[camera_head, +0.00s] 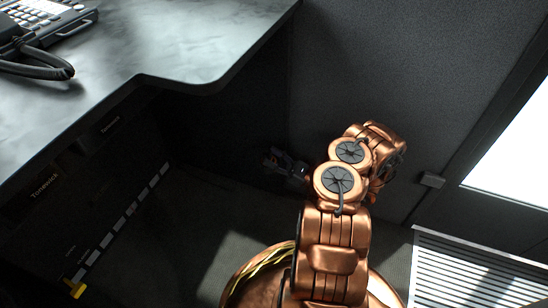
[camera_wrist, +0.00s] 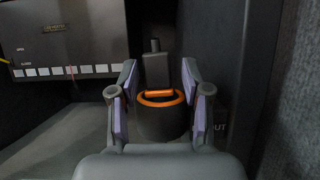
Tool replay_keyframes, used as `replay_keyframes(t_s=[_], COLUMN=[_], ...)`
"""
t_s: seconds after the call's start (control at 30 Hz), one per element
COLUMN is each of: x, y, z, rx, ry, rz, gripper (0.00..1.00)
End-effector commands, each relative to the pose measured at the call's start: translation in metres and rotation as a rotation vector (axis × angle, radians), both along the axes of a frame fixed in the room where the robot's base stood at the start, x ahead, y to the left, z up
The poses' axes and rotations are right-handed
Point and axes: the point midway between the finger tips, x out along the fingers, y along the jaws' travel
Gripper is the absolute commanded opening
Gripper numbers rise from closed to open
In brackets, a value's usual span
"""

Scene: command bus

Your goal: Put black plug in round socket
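My gripper (camera_wrist: 159,85) is open, with purple pads on its two fingers. Between the fingers in the wrist view is a dark round body (camera_wrist: 160,123) with an orange ring at its top. A dark grey block with a narrow stub on top, probably the black plug (camera_wrist: 156,70), shows just behind the ring. I cannot tell whether the block sits in the ring or stands behind it. Gaps show between the pads and these things. In the head view my gripper (camera_head: 285,164) is small and dark, low by the grey wall, partly hidden by my copper arm. I cannot single out a socket with certainty.
A dark panel (camera_wrist: 65,40) with a row of white squares stands at left; it also shows under the desk (camera_head: 45,185). A yellow piece (camera_head: 75,289) sits at its lower end. The desk top (camera_head: 150,40) overhangs. A grey wall (camera_head: 400,70) and a vent grille (camera_head: 470,275) lie right.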

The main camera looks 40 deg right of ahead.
Motion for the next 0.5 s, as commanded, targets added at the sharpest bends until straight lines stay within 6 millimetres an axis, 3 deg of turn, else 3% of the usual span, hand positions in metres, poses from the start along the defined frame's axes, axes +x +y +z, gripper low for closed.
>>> replay_keyframes(t_s=[0.5], x=[-0.0079], y=[-0.0055], z=[-0.0045], rx=[0.0], ry=[0.0], rz=[-0.001], gripper=[0.57])
